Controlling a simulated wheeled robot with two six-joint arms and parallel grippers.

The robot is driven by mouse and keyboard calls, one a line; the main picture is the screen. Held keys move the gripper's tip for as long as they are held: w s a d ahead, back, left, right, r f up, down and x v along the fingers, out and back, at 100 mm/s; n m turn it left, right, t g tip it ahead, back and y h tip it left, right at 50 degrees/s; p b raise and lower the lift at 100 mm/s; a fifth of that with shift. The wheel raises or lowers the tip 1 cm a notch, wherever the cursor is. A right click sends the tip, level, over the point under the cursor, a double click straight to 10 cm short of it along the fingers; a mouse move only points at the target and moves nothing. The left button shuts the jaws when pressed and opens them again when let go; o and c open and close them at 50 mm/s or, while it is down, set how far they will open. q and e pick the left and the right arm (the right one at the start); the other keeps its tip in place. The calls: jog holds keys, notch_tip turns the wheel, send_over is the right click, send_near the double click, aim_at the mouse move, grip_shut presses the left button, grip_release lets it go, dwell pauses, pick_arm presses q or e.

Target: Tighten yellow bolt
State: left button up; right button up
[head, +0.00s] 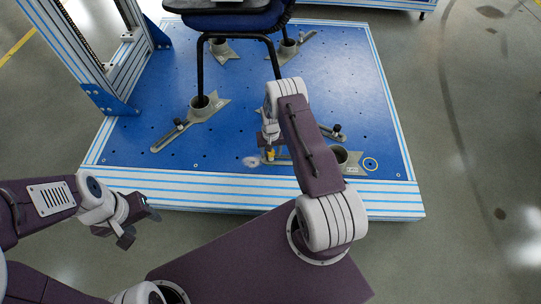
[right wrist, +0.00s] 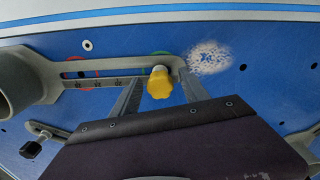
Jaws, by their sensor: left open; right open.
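The yellow bolt (head: 271,154) has a lobed knob head. In the right wrist view the yellow bolt (right wrist: 159,84) sits at the end of the slot in a grey slotted bracket (right wrist: 105,66). My right gripper (head: 268,147) is above the bolt and open. In the right wrist view its two fingers (right wrist: 158,92) stand on either side of the knob, with a gap visible on both sides. My left gripper (head: 138,224) is open and empty, off the front left edge of the platform.
The blue platform (head: 330,60) carries several grey cup brackets with black-knobbed bolts, and a chair (head: 235,18) standing in some. A pale worn patch (head: 251,162) lies beside the yellow bolt. A blue-and-white frame post (head: 115,70) rises at left.

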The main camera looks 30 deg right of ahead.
jog(key=shift+n, duration=0.5)
jog(key=n, duration=0.8)
grip_shut()
jog(key=m, duration=0.4)
